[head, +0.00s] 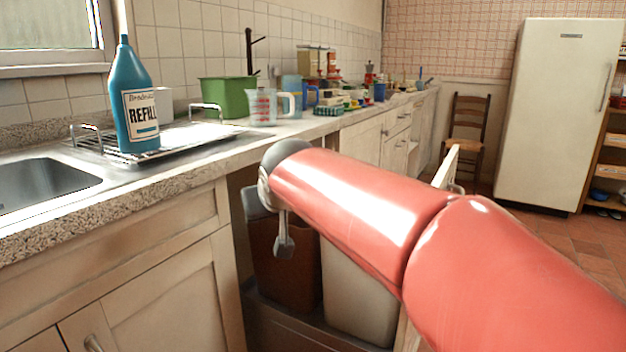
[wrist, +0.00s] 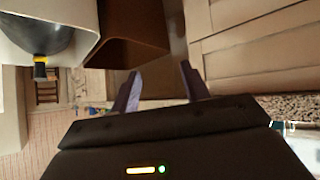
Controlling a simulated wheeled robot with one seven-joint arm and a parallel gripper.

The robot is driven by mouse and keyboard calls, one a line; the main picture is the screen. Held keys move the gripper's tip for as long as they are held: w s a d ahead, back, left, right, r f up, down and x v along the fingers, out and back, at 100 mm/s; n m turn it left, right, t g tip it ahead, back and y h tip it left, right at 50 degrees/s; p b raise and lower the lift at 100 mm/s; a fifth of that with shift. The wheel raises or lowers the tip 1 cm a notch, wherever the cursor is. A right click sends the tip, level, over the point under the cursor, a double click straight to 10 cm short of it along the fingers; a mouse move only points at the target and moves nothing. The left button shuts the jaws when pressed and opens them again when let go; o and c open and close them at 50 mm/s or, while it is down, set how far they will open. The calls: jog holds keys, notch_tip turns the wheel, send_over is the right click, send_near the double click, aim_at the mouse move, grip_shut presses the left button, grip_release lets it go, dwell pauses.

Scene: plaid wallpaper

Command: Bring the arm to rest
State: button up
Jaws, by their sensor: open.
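My red arm reaches in from the lower right of the head view, ending in a grey wrist. My gripper (head: 284,247) hangs below that wrist, in front of the open cabinet under the counter. In the wrist view my gripper (wrist: 161,82) shows two dark fingers spread apart with nothing between them. Beyond it are a brown bin (head: 283,265) and a white bin (head: 350,300), which stand side by side in the cabinet. The wrist view also shows the brown bin (wrist: 135,50) and the white bin (wrist: 82,22), with a dark rounded thing in the white one.
A blue refill bottle (head: 139,110) stands on the wire rack (head: 190,140) beside the sink (head: 40,185). A green box (head: 226,97), a measuring jug (head: 262,107) and other items line the counter. A chair (head: 468,125) and fridge (head: 560,110) stand at the back. Tiled floor there is open.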

jog(key=s+d+f+m+g+h, duration=0.1)
jog(key=s+d+f, duration=0.4)
jog(key=s+d, duration=0.2)
jog(key=s+d+f+m+g+h, duration=0.1)
jog(key=s+d+f+m, duration=0.1)
jog(key=s+d+f, duration=0.3)
jog(key=s+d+f+m+g+h+p, duration=0.1)
jog(key=s+d+f, duration=0.4)
jog(key=s+d, duration=0.6)
jog(key=s+g, duration=0.1)
jog(key=s, duration=0.2)
jog(key=shift+s+f+m, duration=0.3)
jog(key=shift+f+m, duration=0.05)
jog(key=shift+m, duration=0.05)
